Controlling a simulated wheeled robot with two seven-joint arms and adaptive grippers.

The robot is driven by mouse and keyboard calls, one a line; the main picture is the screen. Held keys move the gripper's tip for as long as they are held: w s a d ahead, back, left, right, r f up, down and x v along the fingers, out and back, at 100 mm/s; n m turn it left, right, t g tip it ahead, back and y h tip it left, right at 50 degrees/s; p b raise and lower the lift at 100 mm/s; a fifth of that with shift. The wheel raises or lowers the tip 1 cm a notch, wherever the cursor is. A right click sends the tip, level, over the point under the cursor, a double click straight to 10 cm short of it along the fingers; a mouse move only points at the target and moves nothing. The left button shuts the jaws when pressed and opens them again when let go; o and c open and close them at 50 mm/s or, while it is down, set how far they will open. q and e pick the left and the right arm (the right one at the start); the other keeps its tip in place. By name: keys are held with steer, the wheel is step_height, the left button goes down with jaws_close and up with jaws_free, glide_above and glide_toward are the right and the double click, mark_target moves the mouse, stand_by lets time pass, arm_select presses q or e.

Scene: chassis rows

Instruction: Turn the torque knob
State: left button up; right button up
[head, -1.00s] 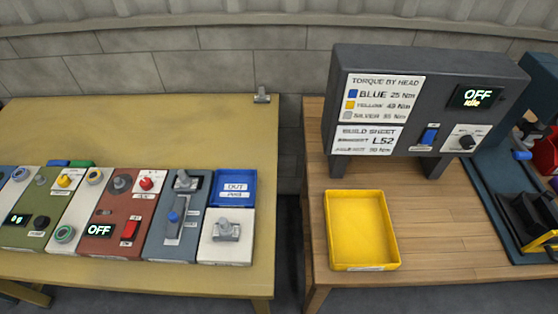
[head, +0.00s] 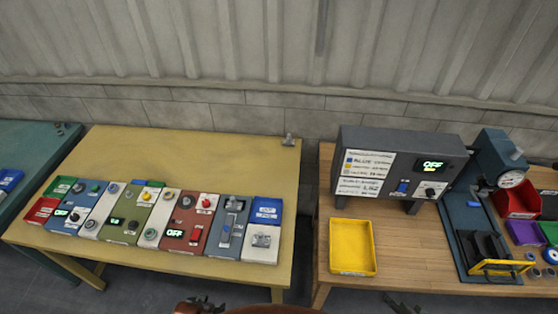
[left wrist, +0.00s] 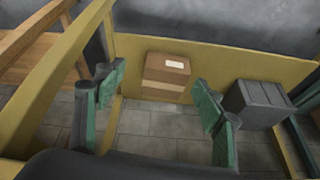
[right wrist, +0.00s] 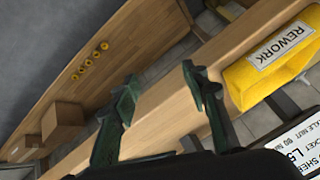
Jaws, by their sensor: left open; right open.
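The torque controller is a dark grey box (head: 412,143) on the wooden table at right. Its black knob (head: 430,192) sits on a small white plate at the lower right of its face, beside a blue switch (head: 402,187). Its green display (head: 433,164) reads OFF. My left gripper (head: 203,305) shows barely at the bottom edge of the head view; its open, empty fingers show in the left wrist view (left wrist: 155,86). My right gripper (right wrist: 160,78) is open and empty beside the wooden table's edge, well away from the knob. The knob is in neither wrist view.
A yellow bin (head: 352,245) stands in front of the controller; it is marked REWORK in the right wrist view (right wrist: 248,92). A press (head: 494,165) and coloured bins (head: 518,201) stand right of it. The yellow table (head: 200,152) at left holds several switch panels. A gap separates the tables.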

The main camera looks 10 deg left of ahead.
step_height(320, 180, up, 7)
steer(key=w+m+p, duration=0.2)
steer(key=p, duration=0.3)
steer(key=m+t+p, duration=0.1)
steer(key=m+t, duration=1)
steer(key=m, duration=1)
glide_toward(431, 196)
steer(key=w, duration=0.9)
steer(key=shift+w+a+r+p, duration=0.25)
steer(key=shift+a+p, duration=0.05)
steer(key=shift+a, duration=0.05)
arm_select(q)
steer(key=s+f+g, duration=0.3)
steer(key=s+f, duration=2)
steer(key=s, duration=0.1)
steer(key=shift+s+a+f+m, duration=0.25)
steer(key=shift+s+a+m, duration=0.05)
steer(key=shift+s+a, duration=0.1)
arm_select(e)
jaws_close()
